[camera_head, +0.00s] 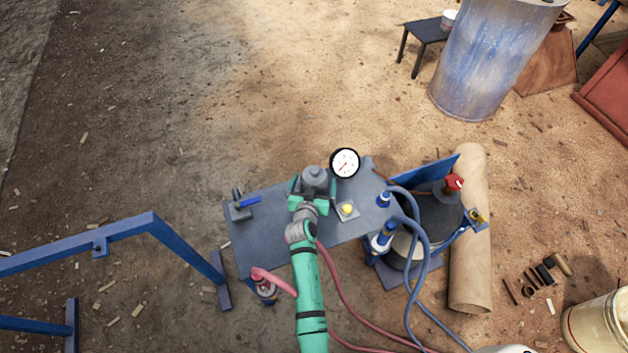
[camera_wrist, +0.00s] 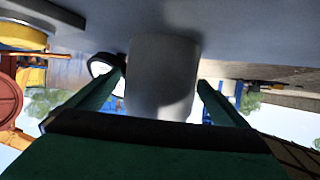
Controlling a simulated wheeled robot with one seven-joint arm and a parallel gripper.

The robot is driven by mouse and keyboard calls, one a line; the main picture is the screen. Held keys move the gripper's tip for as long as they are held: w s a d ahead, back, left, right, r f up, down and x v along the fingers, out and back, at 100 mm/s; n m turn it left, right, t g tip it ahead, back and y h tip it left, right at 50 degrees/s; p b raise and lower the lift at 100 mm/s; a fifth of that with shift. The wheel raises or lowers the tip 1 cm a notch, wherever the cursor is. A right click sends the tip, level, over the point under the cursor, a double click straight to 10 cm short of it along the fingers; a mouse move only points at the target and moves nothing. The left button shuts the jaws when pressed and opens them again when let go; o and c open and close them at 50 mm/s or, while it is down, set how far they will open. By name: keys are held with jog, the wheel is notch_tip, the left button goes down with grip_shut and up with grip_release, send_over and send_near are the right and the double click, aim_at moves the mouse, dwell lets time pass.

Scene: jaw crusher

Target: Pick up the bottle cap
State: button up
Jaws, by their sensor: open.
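A grey rounded cylindrical piece (camera_head: 315,177), likely the bottle cap, stands on the dark grey panel (camera_head: 262,228) in the head view. It also fills the middle of the wrist view (camera_wrist: 162,75) as a pale grey cylinder. My green gripper (camera_head: 313,191) is open, with one finger on each side of the piece. The side facing away from my wrist is hidden.
A round gauge (camera_head: 345,163) stands close behind to the right. A yellow button (camera_head: 347,208) on a small plate is just right of my gripper. A blue-handled valve (camera_head: 242,205) is at the left. Blue hoses (camera_head: 424,240) and fittings crowd the right edge.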

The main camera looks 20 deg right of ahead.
jog(key=c, duration=1.3)
jog(key=shift+c, duration=0.4)
jog(key=shift+r, duration=0.2)
